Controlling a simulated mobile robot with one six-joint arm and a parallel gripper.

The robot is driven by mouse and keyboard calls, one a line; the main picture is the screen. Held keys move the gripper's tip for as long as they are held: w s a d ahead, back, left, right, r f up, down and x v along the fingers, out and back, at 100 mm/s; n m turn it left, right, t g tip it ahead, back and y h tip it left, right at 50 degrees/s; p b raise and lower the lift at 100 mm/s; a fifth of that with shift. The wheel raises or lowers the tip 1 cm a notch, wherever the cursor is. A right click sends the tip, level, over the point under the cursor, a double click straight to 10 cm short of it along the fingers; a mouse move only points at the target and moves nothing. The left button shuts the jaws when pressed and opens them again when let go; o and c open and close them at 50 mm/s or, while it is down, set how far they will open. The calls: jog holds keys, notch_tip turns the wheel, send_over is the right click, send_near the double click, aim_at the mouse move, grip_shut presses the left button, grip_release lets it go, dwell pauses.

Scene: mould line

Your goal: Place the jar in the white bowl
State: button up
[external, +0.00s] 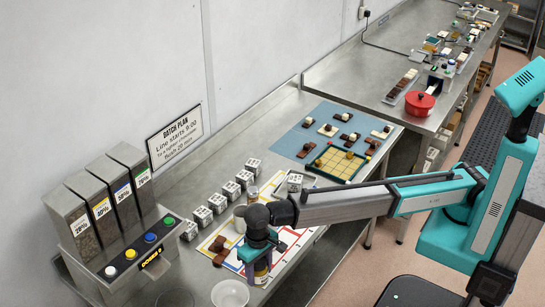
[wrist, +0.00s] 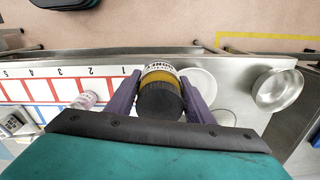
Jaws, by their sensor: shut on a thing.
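My gripper (wrist: 162,98) has purple fingers, shut on the jar (wrist: 162,78). The jar has a black lid, amber contents and a printed label; the lid faces the wrist camera. In the external view the jar (external: 262,272) hangs below the gripper (external: 259,253), near the front edge of the counter. The white bowl (external: 230,293) stands at the bottom of the external view, left of the jar and below it in the picture. In the wrist view the white bowl (wrist: 207,82) is just right of the jar, partly hidden by the right finger. The bowl's inside looks empty.
A metal bowl (wrist: 280,90) and a clear round rim (wrist: 227,117) lie right of the white bowl in the wrist view. A numbered mat (wrist: 60,92) is at left. The dosing unit (external: 125,255) stands at left in the external view, beside several printed cubes (external: 217,202).

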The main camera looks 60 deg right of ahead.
jog(key=shift+w+a+f+p, duration=0.1)
jog(key=shift+w+a+p, duration=0.25)
jog(key=shift+w+a, duration=0.45)
jog(key=shift+w+a+f+p, duration=0.1)
jog(key=shift+w+a+p, duration=0.2)
jog(key=shift+w+a, duration=0.5)
jog(key=shift+s+a, duration=0.2)
jog(key=shift+s, duration=0.05)
jog(key=shift+w+a+f+p, duration=0.2)
jog(key=shift+f+p, duration=0.35)
jog(key=shift+f, duration=0.35)
jog(key=shift+w+a+f+p, duration=0.15)
jog(key=shift+f+p, duration=0.4)
jog(key=shift+f, duration=0.35)
jog(key=shift+s+f, duration=0.1)
jog(key=shift+f, duration=0.05)
jog(key=o, duration=1.2)
jog(key=shift+r, duration=0.2)
jog(key=shift+r+b, duration=1.45)
jog(key=shift+r, duration=4.5)
